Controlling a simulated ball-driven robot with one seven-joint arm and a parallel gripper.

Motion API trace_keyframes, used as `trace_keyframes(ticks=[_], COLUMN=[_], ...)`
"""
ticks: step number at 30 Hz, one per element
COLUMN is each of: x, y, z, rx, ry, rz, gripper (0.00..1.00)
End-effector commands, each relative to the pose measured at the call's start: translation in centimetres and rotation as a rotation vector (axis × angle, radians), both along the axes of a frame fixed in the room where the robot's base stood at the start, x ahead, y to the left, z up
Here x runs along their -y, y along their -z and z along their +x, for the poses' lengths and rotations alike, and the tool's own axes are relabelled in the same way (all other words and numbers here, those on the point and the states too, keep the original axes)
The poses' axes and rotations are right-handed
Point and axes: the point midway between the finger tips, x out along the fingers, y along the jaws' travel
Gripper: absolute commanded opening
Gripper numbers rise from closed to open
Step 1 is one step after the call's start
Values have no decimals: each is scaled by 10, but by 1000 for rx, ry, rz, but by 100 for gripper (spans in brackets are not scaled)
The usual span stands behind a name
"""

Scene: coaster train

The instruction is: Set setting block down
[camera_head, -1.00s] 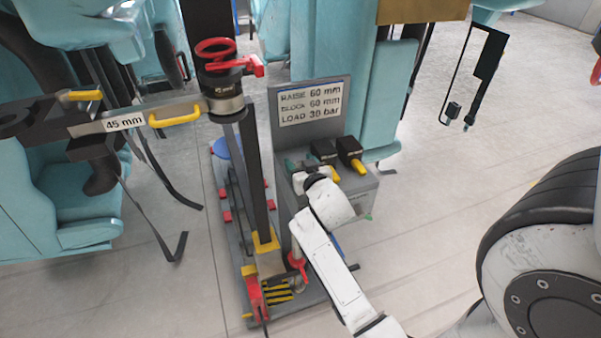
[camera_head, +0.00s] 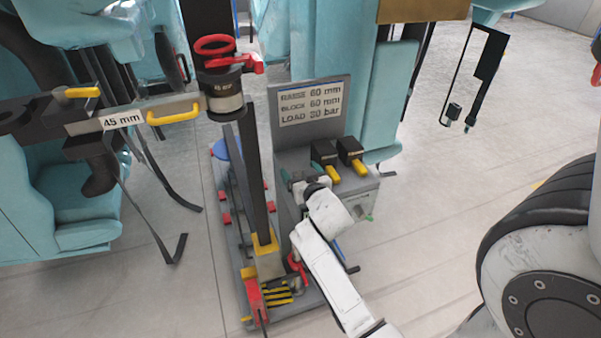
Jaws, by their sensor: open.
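Two black setting blocks with yellow handles, a left one (camera_head: 324,152) and a right one (camera_head: 351,150), sit side by side on the grey stand (camera_head: 368,187) below the sign. My gripper (camera_head: 290,182) is at the left part of the stand, left of and nearer than the blocks. It is open, and I see no block held in it. My white wrist hides part of the stand's front and much of the fingers, so the spot below them cannot be seen.
The sign (camera_head: 310,103) reads raise 60 mm, block 60 mm, load 30 bar. A jack column with a red ring (camera_head: 214,45) stands at the left. A bar labelled 45 mm (camera_head: 121,120) reaches left from it. Clear floor (camera_head: 450,215) lies at the right.

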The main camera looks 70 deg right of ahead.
Motion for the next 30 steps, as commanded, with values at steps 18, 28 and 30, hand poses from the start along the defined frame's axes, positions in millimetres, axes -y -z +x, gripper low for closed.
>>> trace_keyframes(ticks=[18,28,30], x=[-54,-86,-88], y=[-15,-25,-26], z=[-46,-73,-76], rx=[-2,0,-1], ry=[0,0,0], rz=[1,1,1], gripper=[83,83,83])
